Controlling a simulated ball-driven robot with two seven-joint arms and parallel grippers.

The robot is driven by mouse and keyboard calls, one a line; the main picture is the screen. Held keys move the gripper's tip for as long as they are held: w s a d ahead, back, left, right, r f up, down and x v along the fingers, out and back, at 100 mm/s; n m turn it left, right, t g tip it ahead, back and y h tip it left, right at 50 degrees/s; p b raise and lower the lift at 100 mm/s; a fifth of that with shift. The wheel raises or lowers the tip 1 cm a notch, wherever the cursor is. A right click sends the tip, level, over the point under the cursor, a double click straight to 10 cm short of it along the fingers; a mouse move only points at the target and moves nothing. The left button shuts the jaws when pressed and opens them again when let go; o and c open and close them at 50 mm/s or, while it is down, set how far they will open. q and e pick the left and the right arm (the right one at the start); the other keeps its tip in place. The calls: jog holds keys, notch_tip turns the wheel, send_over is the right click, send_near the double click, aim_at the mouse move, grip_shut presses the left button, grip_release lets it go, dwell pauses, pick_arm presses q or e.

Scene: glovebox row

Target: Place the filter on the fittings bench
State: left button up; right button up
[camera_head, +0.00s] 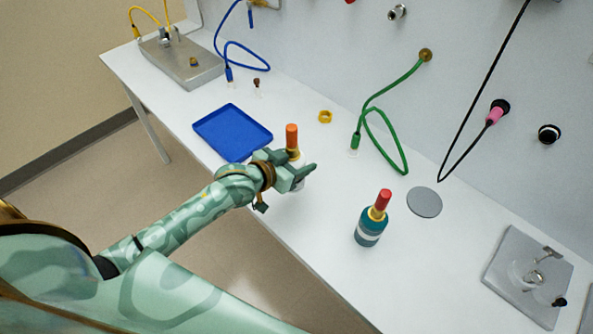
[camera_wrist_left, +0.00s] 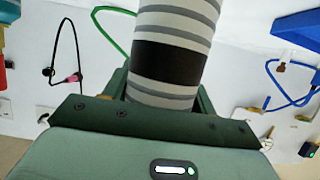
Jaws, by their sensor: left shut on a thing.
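A white and grey striped cylinder (camera_wrist_left: 170,70) with a black band fills the middle of the left wrist view; I take it for the filter. In the head view its orange top (camera_head: 291,132) and yellow collar stand above my left gripper (camera_head: 296,173), which is shut around its body. The fingers hide most of the body there. It looks roughly upright over the long white bench (camera_head: 310,225); I cannot tell whether its base touches. My right gripper is not in view.
A blue tray (camera_head: 232,132) lies left of the gripper. A teal bottle with a red top (camera_head: 369,228) stands to the right, near a grey disc (camera_head: 424,202). A yellow ring (camera_head: 325,116), a green hose (camera_head: 378,112) and a grey plate (camera_head: 528,275) are also there. Bench around the bottle is bare.

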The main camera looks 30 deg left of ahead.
pick_arm(q)
jog(key=shift+w+a+f+b, duration=0.2)
jog(key=shift+w+f+b, duration=0.25)
jog(key=shift+f, duration=0.6)
jog(key=shift+w+a+f+b, duration=0.25)
jog(key=shift+w+f+b, duration=0.15)
jog(key=shift+f, duration=0.7)
jog(key=shift+w+a+f+b, duration=0.2)
jog(key=shift+w+f+b, duration=0.25)
jog(key=shift+f, duration=0.6)
jog(key=shift+f, duration=0.15)
jog(key=o, duration=1.1)
jog(key=shift+o, duration=0.2)
jog(key=shift+r, duration=0.2)
jog(key=p+v, duration=0.3)
jog(key=v, duration=0.9)
jog(key=shift+f, duration=0.1)
